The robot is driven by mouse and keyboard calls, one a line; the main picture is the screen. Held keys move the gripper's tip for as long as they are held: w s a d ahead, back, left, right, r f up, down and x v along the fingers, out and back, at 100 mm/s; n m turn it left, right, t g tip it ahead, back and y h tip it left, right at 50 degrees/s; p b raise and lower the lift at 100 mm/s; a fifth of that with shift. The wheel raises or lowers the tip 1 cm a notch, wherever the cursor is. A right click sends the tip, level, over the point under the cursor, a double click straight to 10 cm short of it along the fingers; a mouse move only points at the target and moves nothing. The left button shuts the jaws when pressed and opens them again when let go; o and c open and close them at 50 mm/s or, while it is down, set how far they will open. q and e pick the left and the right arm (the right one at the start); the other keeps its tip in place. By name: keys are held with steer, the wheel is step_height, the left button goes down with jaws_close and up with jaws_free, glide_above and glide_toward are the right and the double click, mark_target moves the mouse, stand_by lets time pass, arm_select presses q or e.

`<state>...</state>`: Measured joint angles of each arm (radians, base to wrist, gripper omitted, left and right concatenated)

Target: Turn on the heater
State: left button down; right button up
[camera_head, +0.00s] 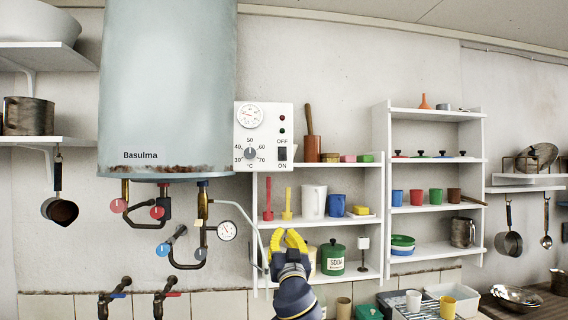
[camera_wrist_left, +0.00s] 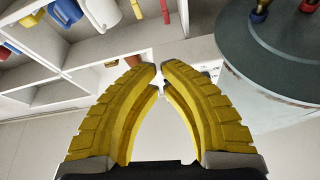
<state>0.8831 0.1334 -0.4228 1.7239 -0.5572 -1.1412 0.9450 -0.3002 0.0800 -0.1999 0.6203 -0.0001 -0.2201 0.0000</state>
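The heater is a large pale blue-grey Basulma tank (camera_head: 168,85) on the wall, with rust along its lower rim. Its white control panel (camera_head: 264,120) at the right side has a gauge, a red and a green light and a temperature knob (camera_head: 250,154). A dark switch (camera_head: 282,154) sits between OFF above and ON below; its position is too small to tell. My left gripper (camera_head: 286,236) is below the panel, apart from it, with yellow fingers pointing up. In the left wrist view its fingertips (camera_wrist_left: 158,68) nearly meet and hold nothing. My right gripper is not in view.
Pipes with red and blue valves (camera_head: 162,250) and a dial (camera_head: 227,231) hang under the tank. A white shelf (camera_head: 322,219) with cups and brushes stands right behind my gripper, with a green soda tin (camera_head: 332,262) beside it. The wall above this shelf is mostly clear.

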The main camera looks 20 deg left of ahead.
mark_target(282, 149)
arm_select(q)
step_height(282, 149, up, 18)
steer(key=d+n+t+y, duration=0.1)
steer(key=d+n+t, duration=0.1)
steer(key=shift+s+f+t+y, duration=0.2)
steer(key=shift+f+t+y, duration=0.05)
steer(key=shift+t+y, duration=0.05)
steer(key=shift+a, duration=0.1)
steer(key=x, duration=0.7)
steer(key=f+x, duration=0.1)
steer(key=x, duration=0.3)
steer(key=shift+w+a, duration=0.35)
steer(key=shift+w, duration=0.25)
steer(key=shift+w+a, duration=0.3)
steer(key=shift+w, duration=0.5)
steer(key=shift+a+f, duration=0.1)
steer(key=shift+a, duration=0.05)
